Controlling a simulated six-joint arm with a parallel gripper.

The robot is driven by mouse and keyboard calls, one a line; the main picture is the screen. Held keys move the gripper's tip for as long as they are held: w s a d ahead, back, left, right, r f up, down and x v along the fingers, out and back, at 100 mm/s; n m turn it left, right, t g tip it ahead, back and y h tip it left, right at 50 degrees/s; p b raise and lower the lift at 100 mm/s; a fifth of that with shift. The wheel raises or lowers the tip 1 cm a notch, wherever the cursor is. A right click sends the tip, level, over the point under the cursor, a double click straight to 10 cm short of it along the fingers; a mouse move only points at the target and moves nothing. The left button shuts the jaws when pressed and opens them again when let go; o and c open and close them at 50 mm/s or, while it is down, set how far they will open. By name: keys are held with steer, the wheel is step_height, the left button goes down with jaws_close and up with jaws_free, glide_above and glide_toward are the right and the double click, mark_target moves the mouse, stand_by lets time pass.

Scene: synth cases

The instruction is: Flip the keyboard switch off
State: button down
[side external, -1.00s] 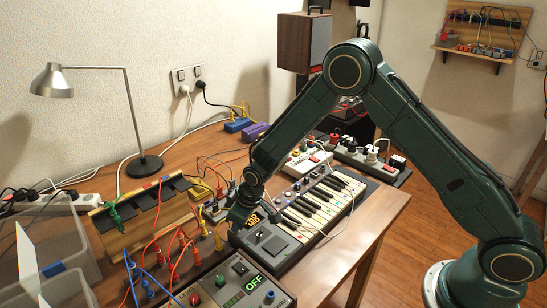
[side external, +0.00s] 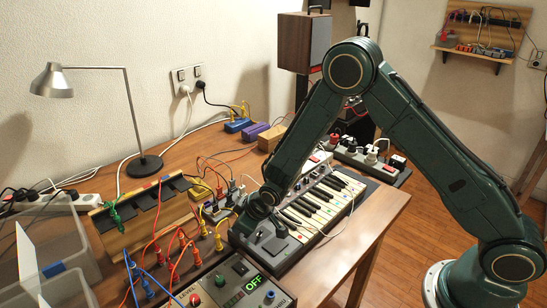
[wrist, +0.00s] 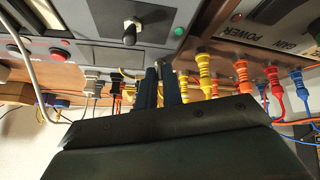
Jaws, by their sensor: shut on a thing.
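The keyboard (side external: 335,203) lies on the wooden table, with white keys and a dark control panel at its near left end. My gripper (side external: 253,218) is low over the keyboard's left end, beside the lever. In the wrist view, its two dark fingers (wrist: 160,75) are close together, with a small grey thing at their tips. I cannot make out whether that thing is the keyboard's switch.
A control box (side external: 235,285) with a green "OFF" display stands in front. Patch cables with red, yellow and blue plugs (side external: 165,260) crowd the left. A desk lamp (side external: 145,165), a clear bin (side external: 45,255) and a power strip (side external: 370,163) surround the work.

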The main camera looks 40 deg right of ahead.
steer(key=c, duration=1.6)
jaws_free()
steer(key=shift+o, duration=0.2)
steer(key=shift+r, duration=0.15)
steer(key=v, duration=1.3)
steer(key=shift+s+r, duration=0.15)
steer(key=shift+s, duration=0.1)
steer(key=s+d+r+m, duration=0.1)
steer(key=s+d+r, duration=0.35)
steer(key=r, duration=0.25)
steer(key=s+d+r+m, duration=0.2)
steer(key=s+d+r, duration=0.1)
steer(key=s+r, duration=0.4)
steer(key=s+d+r+m, duration=0.1)
steer(key=s+r, duration=0.2)
steer(key=s, duration=0.4)
steer(key=s+d+r+m+h, duration=0.1)
steer(key=s+d+r, duration=0.1)
steer(key=s, duration=0.6)
steer(key=shift+d+r+g, duration=0.2)
steer(key=shift+r+g, duration=0.15)
steer(key=shift+g, duration=0.05)
